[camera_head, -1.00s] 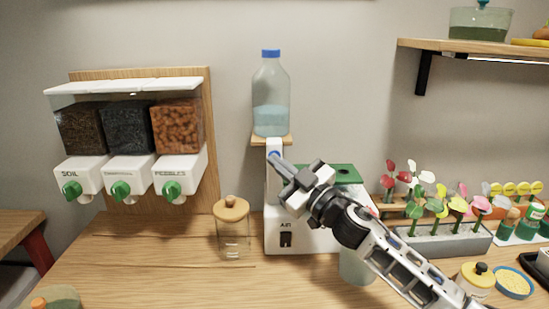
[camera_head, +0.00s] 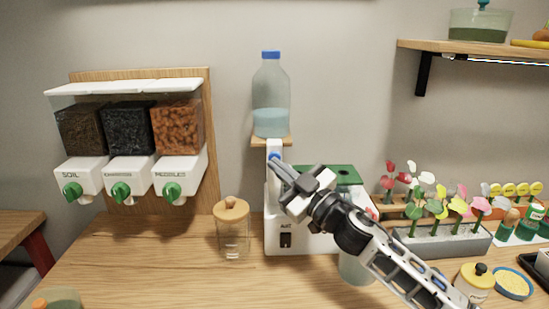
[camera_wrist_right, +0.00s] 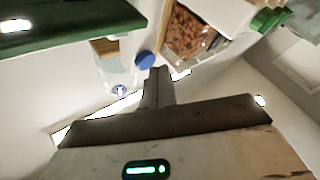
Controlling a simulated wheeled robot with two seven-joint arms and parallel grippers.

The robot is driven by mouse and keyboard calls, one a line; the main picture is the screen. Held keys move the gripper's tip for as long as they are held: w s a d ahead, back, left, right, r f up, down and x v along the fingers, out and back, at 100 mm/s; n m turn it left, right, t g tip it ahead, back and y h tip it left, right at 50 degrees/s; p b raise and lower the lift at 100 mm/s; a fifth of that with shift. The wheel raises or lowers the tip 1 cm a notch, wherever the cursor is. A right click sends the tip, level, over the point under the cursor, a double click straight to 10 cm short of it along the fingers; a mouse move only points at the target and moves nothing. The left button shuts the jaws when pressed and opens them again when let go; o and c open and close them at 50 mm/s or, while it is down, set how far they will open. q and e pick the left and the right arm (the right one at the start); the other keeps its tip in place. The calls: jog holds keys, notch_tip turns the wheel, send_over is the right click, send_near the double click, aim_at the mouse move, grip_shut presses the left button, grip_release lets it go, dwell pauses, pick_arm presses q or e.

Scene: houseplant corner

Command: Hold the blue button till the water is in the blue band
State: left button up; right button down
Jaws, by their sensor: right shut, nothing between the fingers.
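The blue button (camera_head: 275,156) is on the white upright of the dispenser (camera_head: 285,228), just below the water bottle (camera_head: 271,92). My right gripper (camera_head: 276,165) is shut and empty, its fingertips just below the button. In the wrist view the fingertips (camera_wrist_right: 158,72) are right beside the blue button (camera_wrist_right: 145,60); I cannot tell whether they touch it. The bottle has a blue cap and pale blue water in its lower part. A translucent cup (camera_head: 354,268) is partly hidden behind my right arm; its water level and any blue band cannot be made out. My left gripper is not in view.
A jar with a wooden lid (camera_head: 231,210) stands left of the dispenser. Soil, charcoal and pebble bins (camera_head: 128,130) hang on the left wall. A grey flower planter (camera_head: 440,243) stands at right.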

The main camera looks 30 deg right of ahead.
jog(key=shift+s+a, duration=0.15)
jog(key=shift+s, duration=0.15)
jog(key=s, duration=0.1)
jog(key=s+a, duration=0.1)
jog(key=s, duration=0.1)
jog(key=s+a+p, duration=0.1)
jog(key=shift+s+a, duration=0.15)
jog(key=shift+s, duration=0.15)
dwell(0.6)
